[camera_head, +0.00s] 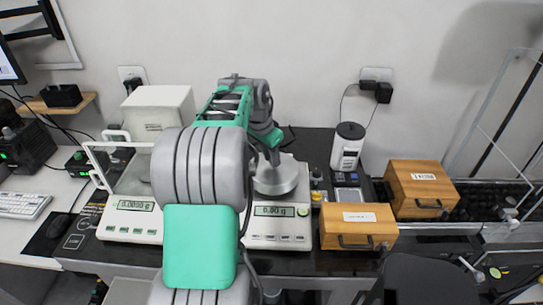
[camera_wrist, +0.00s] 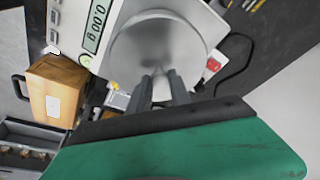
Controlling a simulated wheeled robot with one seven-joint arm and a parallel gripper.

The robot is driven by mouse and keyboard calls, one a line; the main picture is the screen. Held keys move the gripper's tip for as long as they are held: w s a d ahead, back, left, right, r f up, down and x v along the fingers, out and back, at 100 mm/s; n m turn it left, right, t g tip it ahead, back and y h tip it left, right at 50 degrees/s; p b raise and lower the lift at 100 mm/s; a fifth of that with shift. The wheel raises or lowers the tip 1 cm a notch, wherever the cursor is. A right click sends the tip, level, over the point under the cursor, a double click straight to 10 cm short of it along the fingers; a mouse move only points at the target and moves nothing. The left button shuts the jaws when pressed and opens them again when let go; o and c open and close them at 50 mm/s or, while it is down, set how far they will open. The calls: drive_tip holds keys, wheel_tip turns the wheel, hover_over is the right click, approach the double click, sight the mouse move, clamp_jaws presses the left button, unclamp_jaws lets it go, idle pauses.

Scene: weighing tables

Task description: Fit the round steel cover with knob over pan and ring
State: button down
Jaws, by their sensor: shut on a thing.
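The round steel cover (camera_head: 277,185) is a grey disc over the weighing plate of the right balance (camera_head: 283,232), whose display reads 0.00 g. My gripper (camera_head: 272,160) is above its middle, pointing down and shut on its knob. The pan and ring are hidden under the cover. I cannot tell whether the cover rests fully on them or is slightly above.
A balance with a glass draft shield (camera_head: 128,220) stands at the left. A white-and-black canister (camera_head: 347,146) stands behind right. Two wooden boxes (camera_head: 357,222) (camera_head: 420,186) are to the right.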

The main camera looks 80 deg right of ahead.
drive_tip(key=shift+f+b, duration=0.4)
drive_tip(key=shift+f, duration=0.2)
drive_tip(key=c, duration=1.1)
unclamp_jaws()
drive_tip(key=v, duration=0.8)
drive_tip(key=w+a+n+t, duration=0.3)
drive_tip(key=w+a+n, duration=0.9)
drive_tip(key=w+a, duration=1.05)
drive_tip(key=a+f+n+y, duration=0.1)
drive_tip(key=a+n, duration=0.3)
drive_tip(key=a, duration=0.5)
drive_tip(key=s+a+f+n+t, duration=0.1)
drive_tip(key=a+f+n, duration=0.2)
drive_tip(key=a, duration=0.7)
drive_tip(key=a+f+n+t+y, duration=0.1)
drive_tip(key=a+f+n, duration=0.2)
drive_tip(key=a, duration=0.7)
drive_tip(key=shift+s+f+n+y, duration=0.1)
drive_tip(key=shift+n+y, duration=0.05)
drive_tip(key=shift+n, duration=0.5)
drive_tip(key=shift+s+n+y, duration=0.1)
drive_tip(key=shift+n+y, duration=0.05)
drive_tip(key=shift+n, duration=0.5)
